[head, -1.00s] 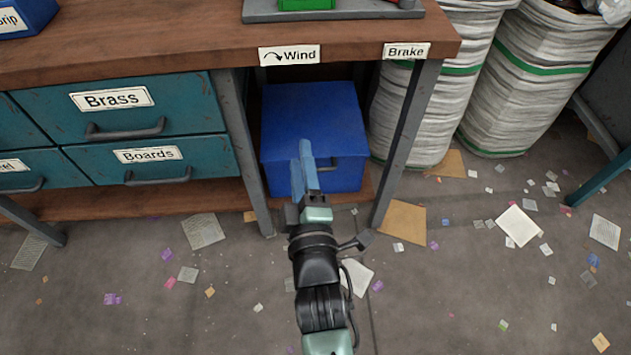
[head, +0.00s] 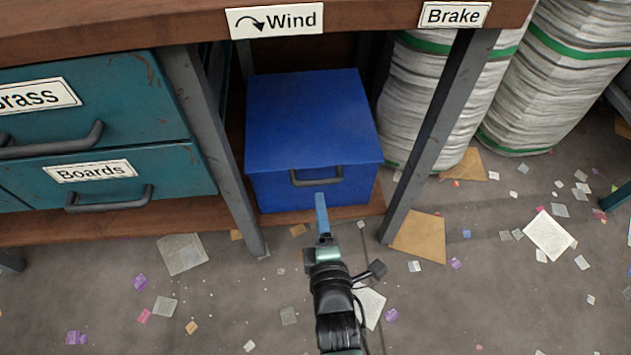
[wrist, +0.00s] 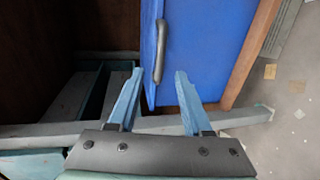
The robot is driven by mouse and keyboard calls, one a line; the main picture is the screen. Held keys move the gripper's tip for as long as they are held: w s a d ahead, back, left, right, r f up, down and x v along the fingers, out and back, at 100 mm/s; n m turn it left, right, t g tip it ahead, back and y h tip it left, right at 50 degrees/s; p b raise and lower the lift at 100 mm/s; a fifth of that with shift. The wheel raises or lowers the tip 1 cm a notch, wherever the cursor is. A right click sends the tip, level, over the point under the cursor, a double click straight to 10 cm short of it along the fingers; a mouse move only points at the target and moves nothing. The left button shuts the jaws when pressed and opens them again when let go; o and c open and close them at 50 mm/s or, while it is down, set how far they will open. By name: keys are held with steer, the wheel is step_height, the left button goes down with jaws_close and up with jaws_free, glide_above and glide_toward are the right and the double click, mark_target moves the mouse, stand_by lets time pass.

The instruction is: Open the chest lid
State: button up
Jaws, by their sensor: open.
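The blue chest (head: 310,120) stands on the low wooden shelf under the bench, its lid shut. A dark bar handle (head: 316,177) is on its front, just below the lid's edge. My gripper (head: 321,208) is in front of the chest, below the handle in the head view. In the wrist view my gripper (wrist: 158,88) has its two blue fingers spread with nothing between them. The chest's blue side (wrist: 205,50) and its handle (wrist: 160,50) lie beyond the fingertips. The handle looks apart from the fingers.
Grey bench legs (head: 205,140) (head: 440,135) flank the chest closely. Teal drawers (head: 110,180) are at the left, and white sacks (head: 440,85) stand at the right. The bench top (head: 150,18) overhangs. Paper scraps litter the open floor in front.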

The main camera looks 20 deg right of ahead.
mark_target(316, 180)
steer(key=shift+b+x, duration=2.2)
steer(key=shift+x, duration=2.2)
steer(key=shift+c, duration=0.2)
jaws_close()
